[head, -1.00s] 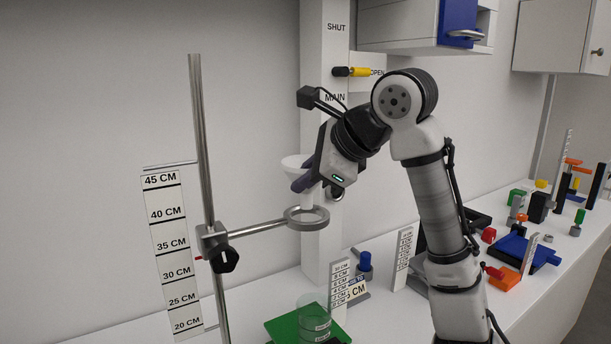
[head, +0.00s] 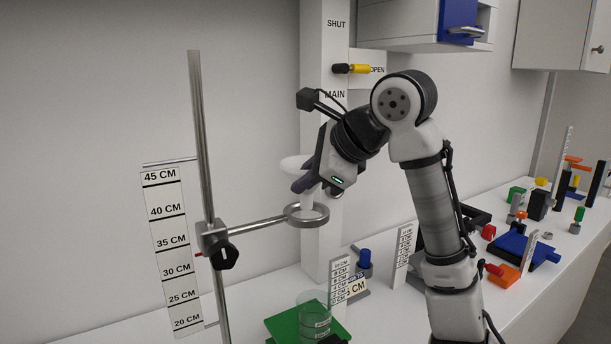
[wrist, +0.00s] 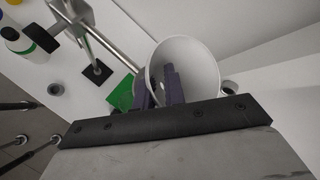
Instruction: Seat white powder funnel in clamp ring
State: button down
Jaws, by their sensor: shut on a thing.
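The white powder funnel (head: 292,163) is upright, wide mouth up, held by my gripper (head: 304,184). In the wrist view the funnel's round mouth (wrist: 201,62) shows beside the dark fingers (wrist: 165,88), which are shut on it. The grey clamp ring (head: 307,222) is level at the end of a rod, just below the funnel in the head view. The lower end of the stem overlaps the ring's far side in the picture; I cannot tell whether it is inside the opening. The ring is mostly hidden in the wrist view.
The ring's rod joins a metal stand (head: 203,150) by a black-knobbed clamp (head: 218,249). A glass beaker (head: 314,318) on a green plate (head: 284,325) is below the ring. A white column (head: 323,140) is close behind the funnel.

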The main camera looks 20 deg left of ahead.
aim_at(305, 205)
jog(key=shift+f+b, duration=1.4)
jog(key=shift+f, duration=0.95)
jog(key=c, duration=1.5)
grip_release()
jog(key=shift+o, duration=0.5)
jog(key=shift+f, duration=0.1)
jog(key=shift+c, duration=0.3)
jog(key=shift+o, duration=0.4)
jog(key=b+v, duration=0.2)
jog(key=v, duration=1.2)
jog(key=shift+w+r, duration=0.2)
jog(key=shift+r, duration=0.05)
jog(key=shift+a, duration=0.1)
